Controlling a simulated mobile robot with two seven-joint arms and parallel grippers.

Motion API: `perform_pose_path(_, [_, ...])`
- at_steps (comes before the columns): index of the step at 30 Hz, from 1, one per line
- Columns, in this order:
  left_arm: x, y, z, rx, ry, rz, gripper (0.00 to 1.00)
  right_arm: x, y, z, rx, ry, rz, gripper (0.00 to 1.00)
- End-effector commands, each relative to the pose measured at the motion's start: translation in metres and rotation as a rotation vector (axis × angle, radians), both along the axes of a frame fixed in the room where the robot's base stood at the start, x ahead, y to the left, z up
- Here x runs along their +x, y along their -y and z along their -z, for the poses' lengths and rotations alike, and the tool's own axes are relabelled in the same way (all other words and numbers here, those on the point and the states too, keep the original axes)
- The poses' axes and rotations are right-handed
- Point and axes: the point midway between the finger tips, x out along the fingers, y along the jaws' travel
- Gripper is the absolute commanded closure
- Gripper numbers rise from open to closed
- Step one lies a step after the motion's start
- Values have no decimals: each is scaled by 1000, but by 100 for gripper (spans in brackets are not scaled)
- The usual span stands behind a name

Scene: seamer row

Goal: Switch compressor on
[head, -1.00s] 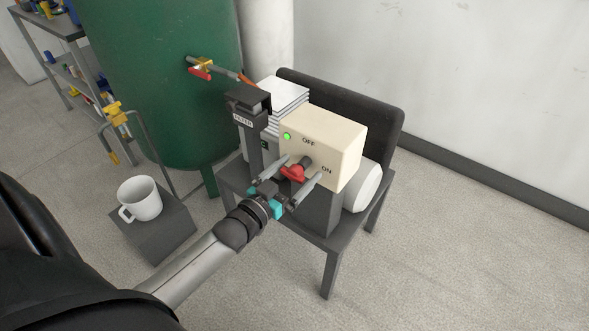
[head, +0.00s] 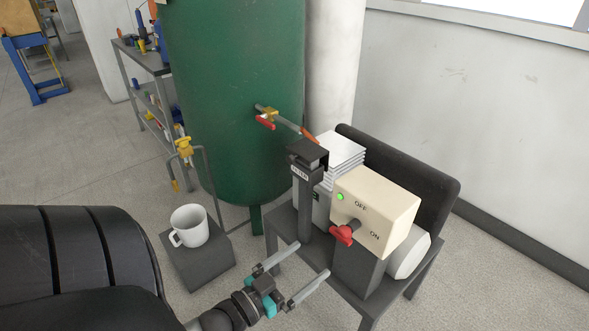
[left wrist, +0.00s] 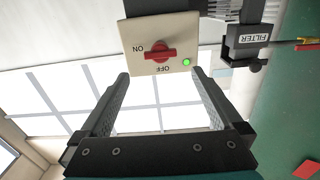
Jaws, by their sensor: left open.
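The compressor switch box (head: 378,200) is cream, with OFF and ON labels and a red knob (head: 343,235). Its small lamp (head: 340,197) glows green. In the left wrist view the box shows upside down; the knob (left wrist: 152,54) handle lies level, in line with the ON label, with OFF below. My left gripper (head: 313,259) is open and empty, apart from the knob, below and to its left in the head view. In the left wrist view both fingers (left wrist: 164,85) show with nothing between them. My right gripper is not in view.
A green tank (head: 235,90) with a red-handled valve (head: 266,121) stands behind. A white mug (head: 190,226) sits on a grey block (head: 205,268). Floor at right is clear.

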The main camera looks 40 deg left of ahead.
Motion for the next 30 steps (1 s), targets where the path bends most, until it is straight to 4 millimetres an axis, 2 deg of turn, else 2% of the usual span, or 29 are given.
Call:
perform_pose_path(3, [-15, -1, 0, 0, -2, 0, 0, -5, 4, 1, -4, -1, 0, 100])
perform_pose_path(8, [-23, -2, 0, 1, 0, 0, 0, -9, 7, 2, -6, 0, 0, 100])
perform_pose_path(26, [-23, -2, 1, 0, -2, -1, 0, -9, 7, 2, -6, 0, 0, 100])
perform_pose_path(30, [-26, -2, 14, 6, -74, -19, 0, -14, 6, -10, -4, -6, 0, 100])
